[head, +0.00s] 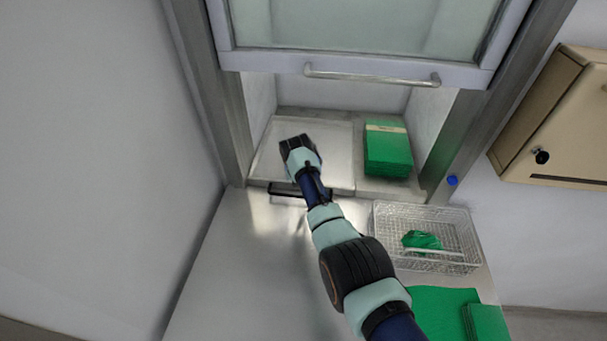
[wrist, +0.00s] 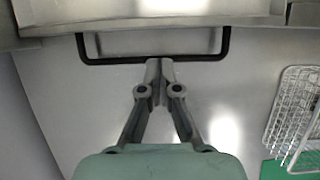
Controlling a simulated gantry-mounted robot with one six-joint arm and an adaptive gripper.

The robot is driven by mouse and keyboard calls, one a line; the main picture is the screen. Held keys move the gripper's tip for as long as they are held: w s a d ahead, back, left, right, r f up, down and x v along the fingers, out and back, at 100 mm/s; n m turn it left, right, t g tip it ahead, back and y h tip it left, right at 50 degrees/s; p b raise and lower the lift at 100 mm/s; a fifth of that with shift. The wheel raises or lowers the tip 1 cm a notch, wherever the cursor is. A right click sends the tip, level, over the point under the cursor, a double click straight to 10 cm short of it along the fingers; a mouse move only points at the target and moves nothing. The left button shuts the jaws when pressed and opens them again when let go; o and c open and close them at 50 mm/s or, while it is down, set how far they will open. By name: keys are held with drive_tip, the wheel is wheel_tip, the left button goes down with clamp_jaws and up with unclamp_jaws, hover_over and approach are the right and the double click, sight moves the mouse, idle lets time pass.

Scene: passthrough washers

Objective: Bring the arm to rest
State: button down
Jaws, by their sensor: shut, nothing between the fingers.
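My gripper (wrist: 160,66) shows in the wrist view with its two fingers together and nothing between them. Its fingertips are beside the middle of a black bar handle (wrist: 100,61), overlapping its lower edge in the picture; I cannot tell if they touch. In the head view my arm (head: 345,250) reaches from the bottom right up to the hatch opening. Its wrist end is over the front of a pale tray (head: 335,150), and the fingers are hard to make out there. The black handle (head: 285,190) shows at the tray's front edge.
A glass sash (head: 360,30) with a bar handle (head: 370,77) is raised above the opening. A green stack (head: 388,150) stands inside at right. A wire basket (head: 455,222) holding a green item (head: 422,240) stands on the counter (head: 235,260), whose left part is clear.

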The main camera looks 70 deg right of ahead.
drive_tip(key=shift+a+r, duration=0.15)
drive_tip(key=shift+r, duration=0.05)
idle(0.4)
drive_tip(key=w+a+r+m+t, duration=0.2)
drive_tip(key=w+a+m, duration=0.15)
drive_tip(key=a, duration=0.55)
drive_tip(key=w+a+r+m+t, duration=0.1)
drive_tip(key=w+a+m+t, duration=0.15)
drive_tip(key=w+a, duration=0.45)
drive_tip(key=w+a+r+m+t, duration=0.15)
drive_tip(key=a+m, duration=0.25)
drive_tip(key=a, duration=0.7)
drive_tip(key=s+a+r+m+t+y, duration=0.1)
drive_tip(key=s+a+r+m+t, duration=0.1)
drive_tip(key=a, duration=0.7)
drive_tip(key=s+a+r+m+t+y, duration=0.1)
drive_tip(key=s+a+r+m, duration=0.4)
drive_tip(key=a, duration=0.4)
drive_tip(key=s+a+r+m+t+y, duration=0.2)
drive_tip(key=s+a+r+m, duration=0.2)
drive_tip(key=a, duration=0.5)
drive_tip(key=shift+s+r+t, duration=0.3)
drive_tip(key=shift+s+r, duration=0.25)
drive_tip(key=shift+s, duration=0.35)
